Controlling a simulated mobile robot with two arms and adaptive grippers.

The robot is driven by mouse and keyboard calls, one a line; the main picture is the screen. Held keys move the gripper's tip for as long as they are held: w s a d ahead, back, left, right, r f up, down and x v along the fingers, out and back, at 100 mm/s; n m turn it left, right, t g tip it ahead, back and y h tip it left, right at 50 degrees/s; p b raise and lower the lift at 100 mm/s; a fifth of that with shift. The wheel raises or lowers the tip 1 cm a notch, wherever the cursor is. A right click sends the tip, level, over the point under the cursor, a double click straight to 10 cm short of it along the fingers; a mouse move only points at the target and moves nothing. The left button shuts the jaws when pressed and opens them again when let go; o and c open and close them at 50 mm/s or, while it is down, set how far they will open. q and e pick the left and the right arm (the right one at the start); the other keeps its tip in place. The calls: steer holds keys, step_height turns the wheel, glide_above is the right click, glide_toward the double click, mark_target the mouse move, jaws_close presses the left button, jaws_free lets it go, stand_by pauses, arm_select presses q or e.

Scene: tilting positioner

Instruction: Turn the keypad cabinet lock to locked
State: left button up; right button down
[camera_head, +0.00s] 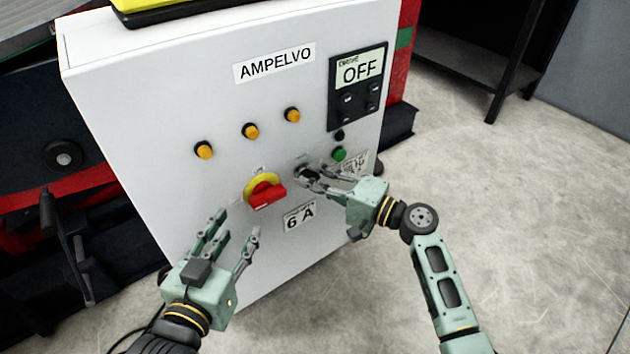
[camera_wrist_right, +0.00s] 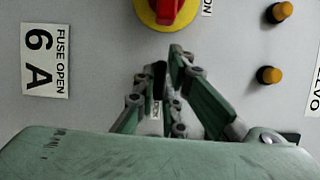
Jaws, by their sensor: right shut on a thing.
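The keypad cabinet (camera_head: 150,110) is a white box with a front panel. Its lock (camera_head: 309,171) is a small black knob right of the red-and-yellow switch, mostly hidden by my right fingers. My right gripper (camera_head: 306,176) is shut on the lock, reaching in from the right. In the right wrist view the dark lock (camera_wrist_right: 158,74) shows between the fingers (camera_wrist_right: 166,72); its exact angle cannot be told. My left gripper (camera_head: 236,228) is open and empty in front of the panel, below and left of the red switch.
A red rotary switch (camera_head: 267,195) on a yellow disc sits just left of the lock. Several amber lamps (camera_head: 251,131) and a green button (camera_head: 340,154) are nearby. The display (camera_head: 360,70) reads OFF. Open floor (camera_head: 520,200) lies to the right.

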steer(key=c, duration=1.8)
jaws_free()
steer(key=shift+d, duration=0.15)
steer(key=v, duration=1.1)
steer(key=shift+s+d, duration=0.15)
steer(key=shift+d, duration=0.2)
steer(key=shift+f, duration=0.15)
